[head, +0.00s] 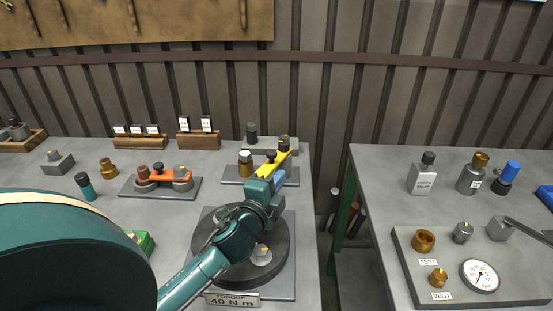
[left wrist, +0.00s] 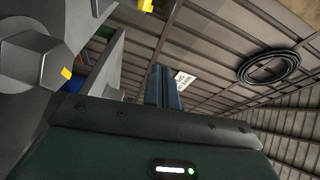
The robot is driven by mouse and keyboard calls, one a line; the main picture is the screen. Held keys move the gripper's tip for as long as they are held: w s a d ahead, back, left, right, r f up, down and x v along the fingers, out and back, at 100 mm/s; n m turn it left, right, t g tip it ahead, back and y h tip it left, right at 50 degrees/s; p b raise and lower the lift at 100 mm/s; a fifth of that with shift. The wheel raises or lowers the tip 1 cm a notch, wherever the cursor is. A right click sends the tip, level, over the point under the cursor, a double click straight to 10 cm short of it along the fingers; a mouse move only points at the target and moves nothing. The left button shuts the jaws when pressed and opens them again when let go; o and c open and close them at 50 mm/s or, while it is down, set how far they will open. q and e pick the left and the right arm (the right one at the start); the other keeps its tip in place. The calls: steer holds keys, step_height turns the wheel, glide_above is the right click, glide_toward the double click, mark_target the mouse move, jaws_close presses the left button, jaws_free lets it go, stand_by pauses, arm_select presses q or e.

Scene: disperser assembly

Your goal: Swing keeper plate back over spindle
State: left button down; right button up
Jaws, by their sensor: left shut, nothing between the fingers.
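A yellow keeper plate (head: 273,163) lies slantwise on a grey fixture base (head: 231,174) at the back right of the left bench. A dark knob stands at its middle and another post at its far end. A brown post with a white band (head: 245,157), perhaps the spindle, stands beside the plate on the left, uncovered. My left gripper (head: 278,179) is shut and empty, just in front of the plate's near end; whether they touch I cannot tell. Its closed fingers also show in the left wrist view (left wrist: 165,86). My right gripper is out of view.
A round dark turntable (head: 281,267) with a hub lies under my left arm. An orange plate (head: 164,177) spans two posts on another fixture to the left. A gap separates this bench from the right bench, which holds bottles and a gauge panel (head: 520,285).

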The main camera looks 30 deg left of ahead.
mark_target(275, 162)
arm_select(q)
steer(key=w+a, duration=0.1)
steer(key=w, duration=0.1)
steer(key=w+a, duration=0.2)
steer(key=w+a+p, duration=0.1)
steer(key=w, duration=0.1)
steer(key=shift+w+a+f, duration=0.15)
steer(key=shift+w+f, duration=0.05)
steer(key=shift+f, duration=0.15)
steer(key=shift+a, duration=0.35)
